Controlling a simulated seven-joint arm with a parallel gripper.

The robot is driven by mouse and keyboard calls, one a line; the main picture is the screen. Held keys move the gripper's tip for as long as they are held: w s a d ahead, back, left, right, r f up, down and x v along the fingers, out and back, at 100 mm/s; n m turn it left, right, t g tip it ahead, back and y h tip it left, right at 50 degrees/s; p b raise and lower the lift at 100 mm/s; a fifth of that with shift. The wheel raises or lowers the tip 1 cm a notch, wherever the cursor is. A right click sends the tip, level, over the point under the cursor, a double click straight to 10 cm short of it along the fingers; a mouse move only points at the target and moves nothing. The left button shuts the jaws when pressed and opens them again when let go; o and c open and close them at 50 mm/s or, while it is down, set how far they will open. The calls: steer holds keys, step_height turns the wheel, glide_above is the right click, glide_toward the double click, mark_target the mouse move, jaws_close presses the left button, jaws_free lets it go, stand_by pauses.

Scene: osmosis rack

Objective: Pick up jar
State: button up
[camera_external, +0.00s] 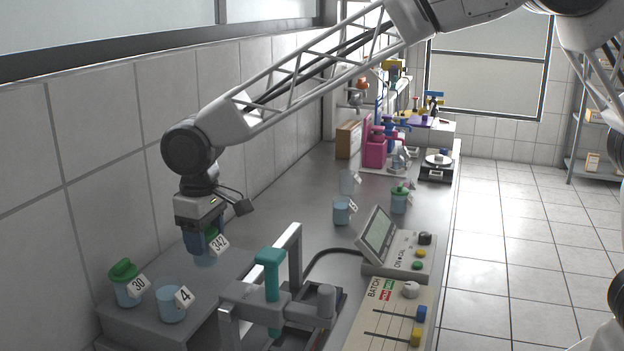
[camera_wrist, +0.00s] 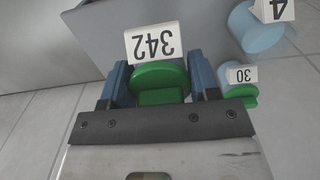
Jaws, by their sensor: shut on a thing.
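My gripper (camera_external: 205,243) is shut on a jar (camera_external: 207,258) with a green lid and a white tag reading 342. In the wrist view the green lid (camera_wrist: 160,82) sits between my two blue fingers (camera_wrist: 160,86). The jar is over the grey raised platform (camera_external: 225,279) at the left; whether its base touches the platform cannot be told. A jar tagged 30 (camera_external: 128,288) with a green lid and an open-topped jar tagged 4 (camera_external: 172,302) stand on the platform, to the left of the held jar in the external view.
A press-like frame with a teal handle (camera_external: 270,277) stands just right of the platform. A control console (camera_external: 398,246) is beyond it. More jars (camera_external: 341,210) stand farther back on the bench, with a green-lidded one (camera_external: 399,200). The tiled wall is close at left.

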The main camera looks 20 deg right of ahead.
steer(key=shift+s+d+r, duration=0.15)
steer(key=shift+s+d, duration=0.6)
steer(key=shift+d, duration=0.35)
steer(key=shift+s+d+r, duration=0.1)
steer(key=shift+s+d, duration=0.6)
steer(key=shift+d, duration=0.35)
step_height(320, 180, up, 5)
steer(key=w+d, duration=0.6)
steer(key=d, duration=0.5)
steer(key=w+d, duration=0.7)
steer(key=d, duration=0.4)
steer(key=w+d, duration=0.6)
steer(key=d, duration=0.5)
step_height(320, 180, down, 12)
steer(key=shift+a, duration=0.2)
